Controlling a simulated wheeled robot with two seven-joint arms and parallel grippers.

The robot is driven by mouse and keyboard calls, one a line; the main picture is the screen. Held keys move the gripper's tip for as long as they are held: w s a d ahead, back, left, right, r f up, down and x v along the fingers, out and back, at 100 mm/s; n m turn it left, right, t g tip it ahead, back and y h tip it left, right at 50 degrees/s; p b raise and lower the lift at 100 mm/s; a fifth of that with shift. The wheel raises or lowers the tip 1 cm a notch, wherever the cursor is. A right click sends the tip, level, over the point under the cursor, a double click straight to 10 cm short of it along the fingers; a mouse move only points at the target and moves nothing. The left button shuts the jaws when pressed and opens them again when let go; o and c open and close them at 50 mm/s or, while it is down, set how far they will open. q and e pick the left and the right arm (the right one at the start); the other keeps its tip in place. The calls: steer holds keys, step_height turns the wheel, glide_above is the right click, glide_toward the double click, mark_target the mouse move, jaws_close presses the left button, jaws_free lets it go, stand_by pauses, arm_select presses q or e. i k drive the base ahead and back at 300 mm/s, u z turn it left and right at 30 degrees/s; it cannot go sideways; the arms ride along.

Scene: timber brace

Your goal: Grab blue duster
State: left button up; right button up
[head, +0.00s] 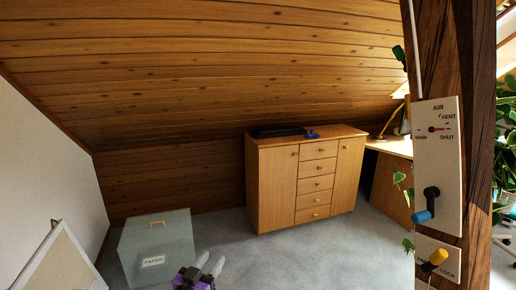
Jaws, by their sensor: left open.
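A small dark blue thing (312,134), which looks like the blue duster, lies on top of the wooden cabinet (271,185) across the room. It is too small to make out its shape. My right gripper is not in the view.
A long black object (278,131) lies beside the blue thing. A grey box marked PAPER (153,243) stands left on the carpet. A timber post with a lever panel (438,160) rises at right, before a desk (393,190). The wooden ceiling slopes low over the cabinet.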

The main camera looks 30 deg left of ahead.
mark_target(311, 135)
steer(key=u, duration=0.65)
steer(key=i, duration=2.9)
steer(key=z, duration=1.3)
steer(key=i, duration=1.8)
steer(key=u, duration=0.45)
